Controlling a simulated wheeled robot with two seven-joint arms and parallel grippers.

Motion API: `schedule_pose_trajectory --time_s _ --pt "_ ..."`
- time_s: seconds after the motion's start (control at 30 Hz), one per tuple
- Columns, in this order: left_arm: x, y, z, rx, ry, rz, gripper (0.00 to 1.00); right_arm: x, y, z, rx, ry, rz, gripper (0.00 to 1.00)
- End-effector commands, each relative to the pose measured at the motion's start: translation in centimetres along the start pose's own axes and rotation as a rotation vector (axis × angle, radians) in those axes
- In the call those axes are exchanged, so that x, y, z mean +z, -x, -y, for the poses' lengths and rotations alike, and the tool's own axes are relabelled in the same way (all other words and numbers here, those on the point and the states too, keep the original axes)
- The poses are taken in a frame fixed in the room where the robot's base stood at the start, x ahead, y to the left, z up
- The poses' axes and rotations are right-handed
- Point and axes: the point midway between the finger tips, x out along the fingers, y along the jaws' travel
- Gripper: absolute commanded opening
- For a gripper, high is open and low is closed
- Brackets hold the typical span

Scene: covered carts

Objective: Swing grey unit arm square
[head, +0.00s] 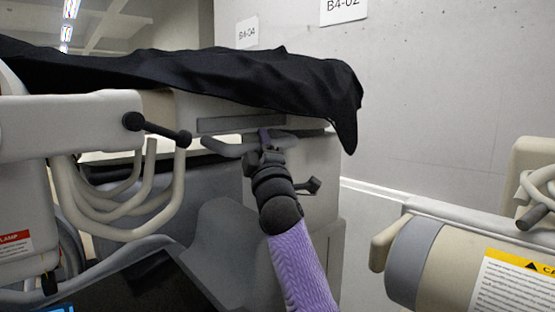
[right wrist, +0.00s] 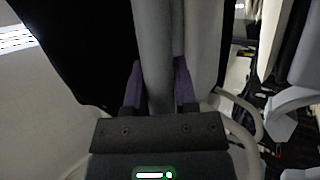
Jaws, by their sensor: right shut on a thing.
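My right gripper (head: 264,138) reaches up to the front of the grey covered unit (head: 310,165), under the edge of the black cloth. It is shut on a grey arm (head: 222,148) that runs roughly sideways across the unit's front. In the right wrist view the grey arm (right wrist: 152,55) passes between the two purple fingers of the right gripper (right wrist: 160,85). The far end of the grey arm is partly hidden behind my gripper. My left gripper is not in view.
A black cloth (head: 200,75) drapes over the unit, its corner hanging at the right. A pale beam with a dark handle (head: 160,129) and looped hoses (head: 120,213) stand at left.

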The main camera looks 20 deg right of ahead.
Motion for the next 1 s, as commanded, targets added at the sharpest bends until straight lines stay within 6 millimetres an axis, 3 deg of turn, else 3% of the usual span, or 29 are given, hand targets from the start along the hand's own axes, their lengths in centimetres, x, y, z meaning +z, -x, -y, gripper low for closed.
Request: schedule_pose_trajectory --time_s 0.03,0.23,0.27,0.4,0.77,1.0 --pt "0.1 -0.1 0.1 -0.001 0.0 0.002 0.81 0.0 0.2 1.0 -0.021 0.003 0.003 0.0" --pt "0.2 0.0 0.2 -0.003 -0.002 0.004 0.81 0.2 0.2 0.9 -0.022 0.001 0.008 0.0" --pt "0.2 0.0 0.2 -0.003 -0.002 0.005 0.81 0.3 0.2 0.9 -0.022 0.0 0.009 0.4" --pt "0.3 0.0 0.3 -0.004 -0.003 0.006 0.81 0.3 0.2 0.7 -0.018 0.0 0.009 0.69" --pt "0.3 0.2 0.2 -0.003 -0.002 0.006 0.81 0.3 0.5 0.4 -0.011 0.0 0.008 0.7" --pt "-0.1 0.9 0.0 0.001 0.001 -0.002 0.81 0.2 4.1 0.4 -0.013 0.002 0.007 0.7"
